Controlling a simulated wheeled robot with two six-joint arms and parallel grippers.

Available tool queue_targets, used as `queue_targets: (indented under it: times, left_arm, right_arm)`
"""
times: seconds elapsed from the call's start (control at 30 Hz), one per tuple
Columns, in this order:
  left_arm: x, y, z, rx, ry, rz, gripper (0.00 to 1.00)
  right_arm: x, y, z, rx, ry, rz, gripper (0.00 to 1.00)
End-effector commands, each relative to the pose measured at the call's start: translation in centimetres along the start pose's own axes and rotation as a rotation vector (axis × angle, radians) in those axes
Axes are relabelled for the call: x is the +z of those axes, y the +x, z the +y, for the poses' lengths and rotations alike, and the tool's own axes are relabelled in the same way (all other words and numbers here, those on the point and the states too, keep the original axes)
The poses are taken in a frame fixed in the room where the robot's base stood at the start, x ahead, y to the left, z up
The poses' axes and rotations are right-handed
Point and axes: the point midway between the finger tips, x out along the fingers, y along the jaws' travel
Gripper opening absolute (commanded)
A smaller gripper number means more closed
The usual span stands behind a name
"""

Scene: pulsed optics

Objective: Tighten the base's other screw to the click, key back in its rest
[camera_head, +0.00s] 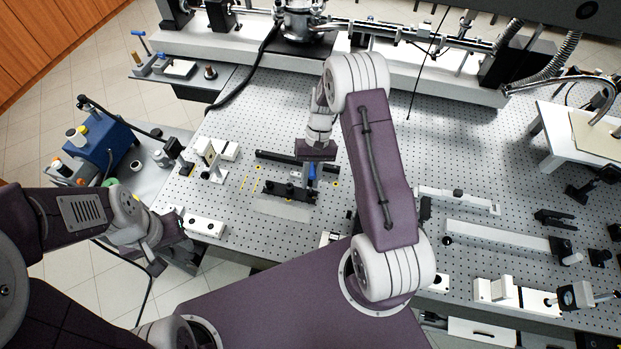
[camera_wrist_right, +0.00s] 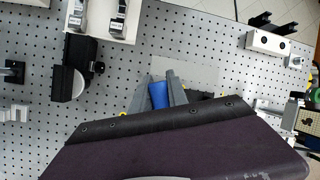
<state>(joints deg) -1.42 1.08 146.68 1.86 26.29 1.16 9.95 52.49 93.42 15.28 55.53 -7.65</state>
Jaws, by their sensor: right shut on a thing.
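My right gripper (camera_head: 313,160) points down over the breadboard and is shut on the blue-handled key (camera_head: 312,171). In the right wrist view the blue handle (camera_wrist_right: 158,95) sits between the two grey fingers (camera_wrist_right: 160,92). The key stands about upright at the right part of a low black base (camera_head: 283,190). Its tip and the screws are too small or hidden, so I cannot tell whether it is seated. In the wrist view my gripper body covers most of the base. My left gripper (camera_head: 170,256) hangs at the left, beside the table edge, away from the base.
A grey plate (camera_head: 283,208) lies in front of the base, and a black bar (camera_head: 285,157) behind it. White mounts (camera_head: 212,165) stand to the left. A side shelf (camera_head: 202,80) at the back left carries a blue-topped tool (camera_head: 140,37). Rails and mounts crowd the right.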

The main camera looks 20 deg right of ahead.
Motion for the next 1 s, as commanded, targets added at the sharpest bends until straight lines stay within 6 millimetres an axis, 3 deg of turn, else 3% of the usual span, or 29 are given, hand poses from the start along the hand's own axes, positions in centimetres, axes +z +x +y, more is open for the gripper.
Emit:
queue_targets:
  times: [1.0]
  left_arm:
    - [0.1, 0.7, 0.0, 0.0, 0.0, 0.0, 0.36]
  right_arm:
    - [-0.3, 1.0, 0.2, 0.0, 0.0, -0.001, 0.0]
